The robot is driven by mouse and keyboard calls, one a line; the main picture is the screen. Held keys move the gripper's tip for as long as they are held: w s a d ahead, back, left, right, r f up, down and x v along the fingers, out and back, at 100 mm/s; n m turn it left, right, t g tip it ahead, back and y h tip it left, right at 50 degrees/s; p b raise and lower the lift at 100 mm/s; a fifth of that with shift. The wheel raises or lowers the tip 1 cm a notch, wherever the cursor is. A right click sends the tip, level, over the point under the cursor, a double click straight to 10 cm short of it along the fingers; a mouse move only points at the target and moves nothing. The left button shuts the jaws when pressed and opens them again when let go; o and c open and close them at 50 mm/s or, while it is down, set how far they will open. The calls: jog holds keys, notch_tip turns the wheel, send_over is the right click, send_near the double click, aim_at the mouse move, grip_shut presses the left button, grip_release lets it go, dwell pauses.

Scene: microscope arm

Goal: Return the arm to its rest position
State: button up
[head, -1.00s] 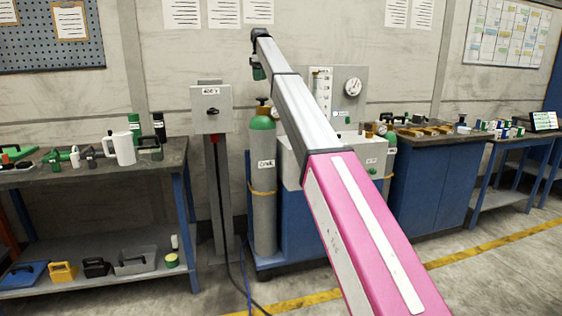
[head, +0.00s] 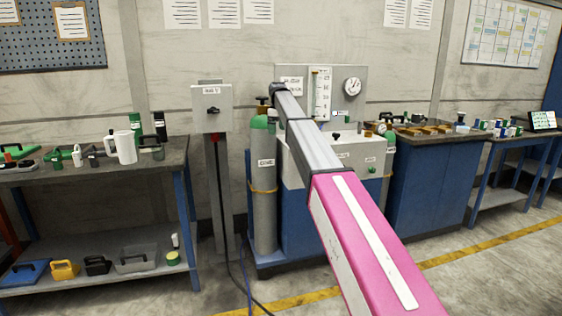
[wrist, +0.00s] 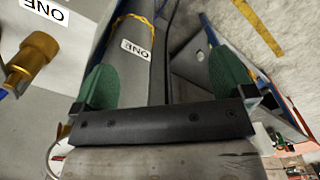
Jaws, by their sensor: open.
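My arm stretches from the lower right of the head view up and inward, its pink and grey links in front of the gas bench. Its end is near the top of the gas cylinder (head: 264,215), and my gripper is hard to make out there. In the wrist view my gripper (wrist: 163,82) shows two green fingers spread wide apart. Nothing is held between them. The grey cylinder with its "ONE" label (wrist: 136,49) and yellow strap shows beyond the fingers. I cannot tell the exact gap to it.
A switch box (head: 211,107) stands on a post left of the cylinder. A gauge panel (head: 350,84) is behind my arm. A workbench (head: 60,176) with tools is at left, a blue cabinet (head: 428,180) at right. A brass fitting (wrist: 32,58) shows in the wrist view.

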jog(key=s+d+f+m, duration=0.2)
jog(key=s+d+f, duration=0.3)
jog(key=f, duration=0.4)
jog(key=s+d+f+m, duration=0.2)
jog(key=s+d+f, duration=0.1)
jog(key=s+f, duration=0.55)
jog(key=s+d+f+m, duration=0.1)
jog(key=s+d+f, duration=0.4)
jog(key=f, duration=0.5)
jog(key=s+d+f+m, duration=0.2)
jog(key=s+f, duration=0.3)
jog(key=s, duration=0.4)
jog(key=s+d+f+m, duration=0.2)
jog(key=s+f, duration=0.4)
jog(key=s, duration=0.4)
jog(key=s+d+f+m, duration=0.3)
jog(key=s+f, duration=0.2)
jog(key=s, duration=0.5)
jog(key=shift+d+f, duration=0.2)
jog(key=shift+d, duration=0.05)
